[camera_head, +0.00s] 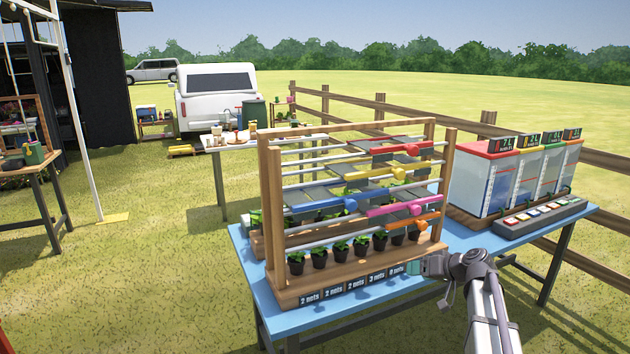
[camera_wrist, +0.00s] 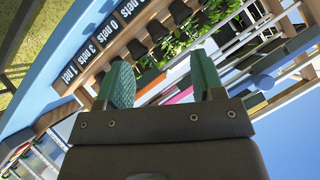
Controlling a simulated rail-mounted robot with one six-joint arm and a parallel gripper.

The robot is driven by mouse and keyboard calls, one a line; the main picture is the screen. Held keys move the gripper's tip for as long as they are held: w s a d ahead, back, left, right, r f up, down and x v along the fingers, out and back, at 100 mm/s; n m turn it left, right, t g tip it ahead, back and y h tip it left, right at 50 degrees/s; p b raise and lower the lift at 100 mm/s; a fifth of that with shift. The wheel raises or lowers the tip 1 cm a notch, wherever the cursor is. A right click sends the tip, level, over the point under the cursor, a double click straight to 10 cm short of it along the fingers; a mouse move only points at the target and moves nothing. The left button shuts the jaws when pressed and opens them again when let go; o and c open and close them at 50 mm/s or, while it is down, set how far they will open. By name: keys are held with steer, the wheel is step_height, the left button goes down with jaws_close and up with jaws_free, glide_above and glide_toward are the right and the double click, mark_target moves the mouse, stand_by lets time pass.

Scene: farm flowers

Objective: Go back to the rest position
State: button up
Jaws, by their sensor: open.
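My gripper (camera_head: 414,268) is at the front right of the wooden rack (camera_head: 262,205), by the right end of its row of labels. In the wrist view my gripper (camera_wrist: 163,85) shows two green padded fingers apart, with nothing between them. Beyond the fingers, the wrist view shows the rack's label strip (camera_wrist: 103,38), tilted, and several dark plant pots (camera_wrist: 158,30). My arm comes in from the lower right in the head view.
The rack stands on a blue table (camera_head: 262,284), with coloured sliders on rails above potted plants (camera_head: 320,256). Clear tanks (camera_head: 505,185) and a button panel (camera_head: 540,216) stand at the right. A wooden fence (camera_head: 600,160) runs behind. Open grass lies at left.

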steer(key=s+a+g+h+p, duration=0.3)
steer(key=s+a, duration=0.4)
steer(key=s, duration=0.7)
steer(key=s+a+f+m+g+h+p, duration=0.1)
steer(key=s+a+g+h+p, duration=0.2)
steer(key=s+a, duration=0.5)
steer(key=shift+s+a+g+h, duration=0.2)
steer(key=shift+s+g+h, duration=0.8)
steer(key=shift+s, duration=2.3)
